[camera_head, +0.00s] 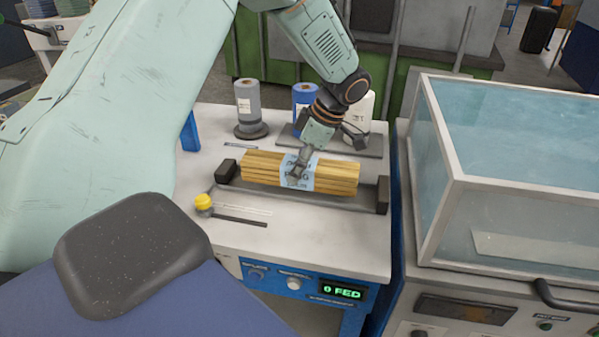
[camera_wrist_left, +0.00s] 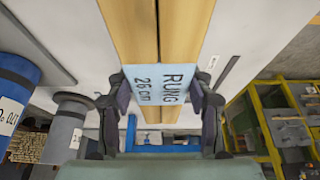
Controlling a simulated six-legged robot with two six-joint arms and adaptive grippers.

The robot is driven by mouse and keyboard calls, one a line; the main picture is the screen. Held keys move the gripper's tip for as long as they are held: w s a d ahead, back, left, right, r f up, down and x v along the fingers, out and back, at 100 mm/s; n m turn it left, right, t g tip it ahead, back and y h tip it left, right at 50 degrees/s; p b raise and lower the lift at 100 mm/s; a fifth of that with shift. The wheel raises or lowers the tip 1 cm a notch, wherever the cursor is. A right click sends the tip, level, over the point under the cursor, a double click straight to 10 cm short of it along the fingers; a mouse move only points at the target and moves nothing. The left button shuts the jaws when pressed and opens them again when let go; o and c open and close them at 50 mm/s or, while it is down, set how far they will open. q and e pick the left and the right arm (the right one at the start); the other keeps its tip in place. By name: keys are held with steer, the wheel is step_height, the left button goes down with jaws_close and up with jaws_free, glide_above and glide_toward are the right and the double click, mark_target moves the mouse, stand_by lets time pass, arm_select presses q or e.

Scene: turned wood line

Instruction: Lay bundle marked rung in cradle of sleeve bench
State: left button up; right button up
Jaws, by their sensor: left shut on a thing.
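A bundle of wooden sticks (camera_head: 262,168) with a pale blue band lies along the dark cradle (camera_head: 290,196) on the white-topped bench (camera_head: 345,240). In the left wrist view the band on the bundle (camera_wrist_left: 160,95) reads RUNG 26 cm. My left gripper (camera_head: 299,170) comes down from above and is shut on the bundle at its band. In the left wrist view its two fingers (camera_wrist_left: 160,108) sit on either side of the band. The bundle looks level between the cradle's end blocks; I cannot tell whether it rests on the cradle. My right gripper is not in view.
Grey (camera_head: 249,105), blue (camera_head: 304,98) and white (camera_head: 359,108) rolls stand behind the bundle. A yellow knob (camera_head: 203,201) is at the bench's left front. A display (camera_head: 343,291) reads 0 FED. A clear-walled tank (camera_head: 510,180) stands close on the right.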

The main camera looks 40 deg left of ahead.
arm_select(q)
steer(key=f, duration=0.2)
steer(key=w+a+f, duration=0.1)
jaws_close()
steer(key=o, duration=1.1)
jaws_free()
steer(key=shift+w+d+f, duration=0.1)
steer(key=o, duration=0.4)
steer(key=shift+s+d+r, duration=0.3)
steer(key=shift+s+r, duration=0.2)
steer(key=shift+o, duration=0.4)
steer(key=shift+w+a+f, duration=0.25)
steer(key=shift+w+f, duration=0.1)
steer(key=shift+w, duration=0.05)
steer(key=p+v, duration=0.1)
steer(key=v, duration=1)
steer(key=shift+d+r, duration=0.1)
steer(key=shift+r, duration=0.05)
steer(key=shift+s+d+r, duration=0.1)
steer(key=shift+d+r, duration=0.1)
steer(key=shift+r, duration=0.35)
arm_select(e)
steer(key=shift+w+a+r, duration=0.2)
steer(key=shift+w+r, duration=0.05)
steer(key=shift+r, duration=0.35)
arm_select(q)
steer(key=shift+w+f, duration=0.15)
steer(key=shift+w, duration=0.05)
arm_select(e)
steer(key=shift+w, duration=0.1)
